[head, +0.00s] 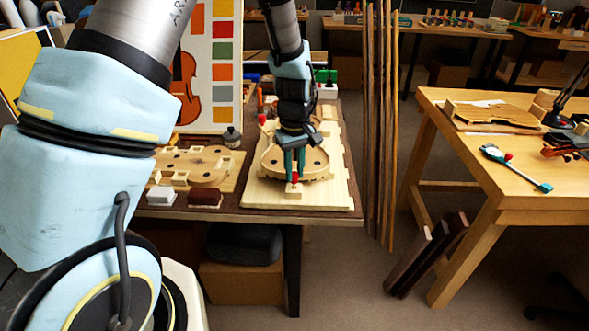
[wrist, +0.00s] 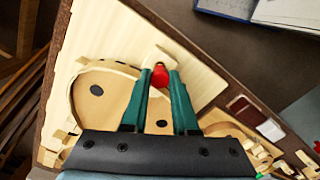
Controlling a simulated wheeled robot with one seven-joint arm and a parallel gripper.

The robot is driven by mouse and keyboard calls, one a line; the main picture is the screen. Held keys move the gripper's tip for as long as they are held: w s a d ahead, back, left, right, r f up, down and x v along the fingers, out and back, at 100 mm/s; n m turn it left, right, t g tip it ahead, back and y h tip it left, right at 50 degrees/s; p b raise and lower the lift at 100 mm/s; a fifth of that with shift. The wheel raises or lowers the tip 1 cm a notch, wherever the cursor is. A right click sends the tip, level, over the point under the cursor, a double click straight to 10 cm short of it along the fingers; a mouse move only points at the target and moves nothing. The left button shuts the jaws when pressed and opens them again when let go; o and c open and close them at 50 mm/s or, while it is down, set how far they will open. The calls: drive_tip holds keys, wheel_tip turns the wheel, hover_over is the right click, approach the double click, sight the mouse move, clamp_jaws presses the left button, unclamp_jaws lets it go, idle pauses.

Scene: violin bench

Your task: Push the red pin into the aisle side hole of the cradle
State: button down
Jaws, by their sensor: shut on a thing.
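The pale wooden cradle (head: 335,195) lies on the brown bench with a violin-shaped rib frame (head: 318,163) on it. It also shows in the wrist view (wrist: 105,35). My gripper (head: 294,172) points down over the near end of the cradle. In the wrist view, the green fingers of my gripper (wrist: 159,78) are shut on the red pin (wrist: 160,72). The pin's red head (head: 295,177) shows at the fingertips, beside a small pale block. The pin's lower part and the hole under it are hidden. A second red knob (head: 262,118) stands at the cradle's far left.
A wooden board with a violin outline (head: 215,165) lies left of the cradle. A white-topped block and a dark red block (head: 206,197) sit at the bench's front edge. Tall wooden strips (head: 380,120) stand to the right. Another bench (head: 480,190) is farther right across open floor.

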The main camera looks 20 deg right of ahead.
sight(294, 174)
drive_tip(key=shift+f+b, duration=0.5)
drive_tip(key=shift+f, duration=0.5)
drive_tip(key=c, duration=0.6)
unclamp_jaws()
drive_tip(key=shift+r, duration=0.15)
wheel_tip(294, 174, up, 9)
drive_tip(key=shift+r+b, duration=0.2)
drive_tip(key=shift+b, duration=0.65)
drive_tip(key=shift+r, duration=0.6)
